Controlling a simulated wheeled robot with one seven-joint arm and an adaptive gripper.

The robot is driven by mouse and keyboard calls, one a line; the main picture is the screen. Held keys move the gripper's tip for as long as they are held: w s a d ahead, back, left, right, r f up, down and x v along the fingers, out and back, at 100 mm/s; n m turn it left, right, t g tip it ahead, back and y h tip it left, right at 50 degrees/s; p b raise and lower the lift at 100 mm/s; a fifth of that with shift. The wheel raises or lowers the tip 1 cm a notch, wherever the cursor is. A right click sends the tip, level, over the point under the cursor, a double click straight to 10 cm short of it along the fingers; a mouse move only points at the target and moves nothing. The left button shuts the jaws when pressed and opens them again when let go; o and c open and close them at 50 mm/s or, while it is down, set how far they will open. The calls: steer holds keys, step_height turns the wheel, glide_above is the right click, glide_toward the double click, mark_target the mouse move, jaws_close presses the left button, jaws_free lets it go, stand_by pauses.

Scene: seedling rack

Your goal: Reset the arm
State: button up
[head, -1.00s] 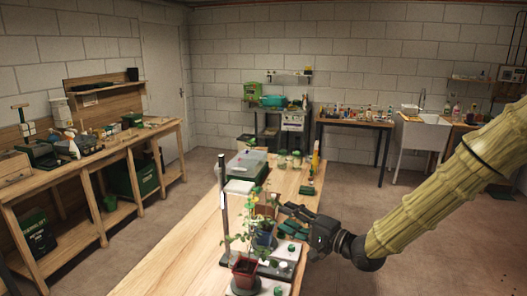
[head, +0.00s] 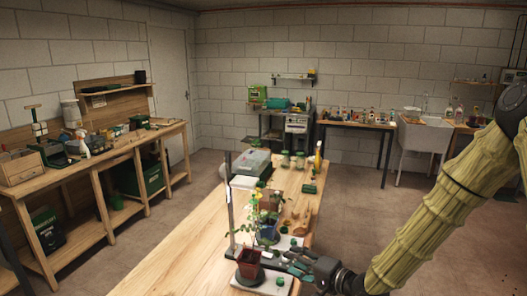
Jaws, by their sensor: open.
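My gripper (head: 291,258) is at the table's near right side, its fingers pointing left. It is open, with nothing seen between its fingers. A seedling in a reddish-brown pot (head: 249,265) stands to its left on a pale base; I cannot tell how large the gap is. Another plant in a blue pot (head: 267,236) stands just behind. My arm comes in from the right edge, in a tan ribbed sleeve.
The wooden table (head: 185,265) is bare on its left. An upright post (head: 229,205) stands beside the plants. A clear-lidded box (head: 250,162) and several jars stand farther back. Open floor (head: 400,215) lies right of the table.

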steer(key=s+d+f+n+g+h, duration=0.2)
steer(key=s+d+f+g+h, duration=0.1)
steer(key=s+f, duration=0.8)
steer(key=s+d+f+n+g+h, duration=0.1)
steer(key=s+d+f+g+h, duration=0.15)
steer(key=s+f, duration=0.85)
steer(key=s+d+f+n+g+h, duration=0.2)
steer(key=s+d+f, duration=0.1)
steer(key=s+f, duration=0.4)
steer(key=s+d+f+n+g+h+b, duration=0.1)
steer(key=s+d+f+n+g+h, duration=0.1)
steer(key=s+f, duration=0.4)
steer(key=s+d+g+h, duration=0.1)
steer(key=s+d, duration=0.1)
steer(key=s, duration=0.3)
steer(key=shift+s+d+f+n, duration=0.2)
steer(key=shift+s+f+n, duration=0.1)
steer(key=shift+s+f, duration=0.05)
steer(key=shift+g, duration=0.25)
